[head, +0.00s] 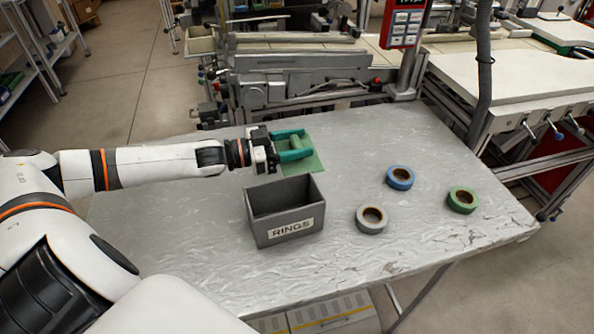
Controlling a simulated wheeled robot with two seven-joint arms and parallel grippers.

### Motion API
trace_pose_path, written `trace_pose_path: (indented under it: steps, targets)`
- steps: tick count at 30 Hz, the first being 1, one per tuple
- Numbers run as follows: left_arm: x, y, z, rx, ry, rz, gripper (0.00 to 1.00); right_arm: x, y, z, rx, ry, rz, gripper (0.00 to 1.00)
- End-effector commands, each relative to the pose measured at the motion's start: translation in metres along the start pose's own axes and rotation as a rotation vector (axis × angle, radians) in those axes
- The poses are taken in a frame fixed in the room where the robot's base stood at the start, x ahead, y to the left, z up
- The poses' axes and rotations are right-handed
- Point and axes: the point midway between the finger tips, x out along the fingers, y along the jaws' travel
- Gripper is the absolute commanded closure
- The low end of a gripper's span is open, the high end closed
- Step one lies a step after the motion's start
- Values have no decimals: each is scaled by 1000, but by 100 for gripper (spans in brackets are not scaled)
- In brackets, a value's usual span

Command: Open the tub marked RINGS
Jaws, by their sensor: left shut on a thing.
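The grey tub (261,230) marked RINGS stands upright on the metal table, with its label on the near side. Its top is uncovered and the inside I can see looks empty. My left gripper (297,146) has teal fingers and is shut on the knob of a flat green lid (308,167). The lid is just behind the tub, apart from its rim. I cannot tell whether the lid touches the table. My right gripper is out of view.
A blue tape reel (390,181), a grey reel (361,223) and a green reel (459,208) lie right of the tub on the table (220,270). Machinery (290,90) lines the back edge. The table left of the tub is clear below my arm.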

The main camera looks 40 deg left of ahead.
Motion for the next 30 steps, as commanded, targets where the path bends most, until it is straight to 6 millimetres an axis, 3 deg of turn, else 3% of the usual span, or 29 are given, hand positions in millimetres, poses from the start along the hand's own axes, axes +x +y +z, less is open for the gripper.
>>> trace_pose_path:
  steps: [15, 26, 27, 30]
  targets:
    - [1, 0, -58, 0, -1, 0, 73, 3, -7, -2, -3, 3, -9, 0]
    - [0, 0, -63, 2, 0, 0, 73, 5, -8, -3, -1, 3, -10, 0]
    - [0, 0, -62, 2, 0, 0, 41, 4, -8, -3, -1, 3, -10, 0]
    - [0, 0, -62, 2, 0, 0, 25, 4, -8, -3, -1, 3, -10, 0]
